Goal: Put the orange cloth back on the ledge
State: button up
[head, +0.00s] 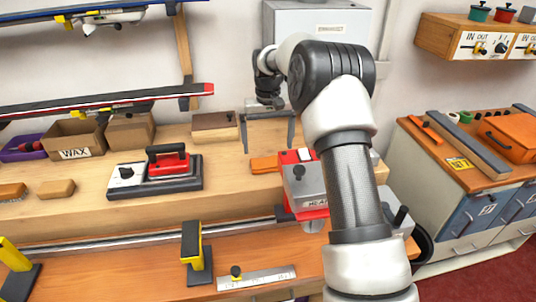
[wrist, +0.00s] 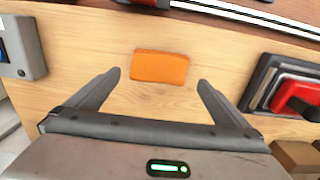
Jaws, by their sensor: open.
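The orange cloth (head: 264,164) lies flat on the pale wooden raised surface (head: 225,180) at the back of the bench, left of a red and grey device. I cannot tell whether this surface is the ledge. In the wrist view the cloth (wrist: 160,67) shows whole, a small flat rectangle on bare wood. My gripper (head: 269,150) is open and empty above the surface, behind the cloth in the head view. In the wrist view my gripper (wrist: 159,80) has its fingers spread to either side of the cloth's near edge, apart from it.
The red and grey device (head: 307,183) stands close right of the cloth, partly behind my arm. A brown block (head: 214,126) and a WAX box (head: 75,140) are at the back. Wood around the cloth is clear.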

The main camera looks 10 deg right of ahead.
jog(key=s+r+t, duration=0.1)
jog(key=s+r, duration=0.2)
jog(key=r, duration=0.4)
jog(key=s+r, duration=0.4)
jog(key=r, duration=0.4)
jog(key=s+r+t, duration=0.2)
jog(key=s+r, duration=0.4)
jog(key=s, duration=0.6)
jog(key=s+f+t, duration=0.1)
jog(key=s+f, duration=0.1)
jog(key=s, duration=0.8)
jog(key=s+f+t, duration=0.2)
jog(key=s, duration=0.9)
jog(key=r+p, duration=0.1)
jog(key=w+r+p, duration=0.1)
jog(key=r+p, duration=0.1)
jog(key=w+r+p, duration=0.1)
jog(key=shift+r+p, duration=0.25)
jog(key=shift+p, duration=0.15)
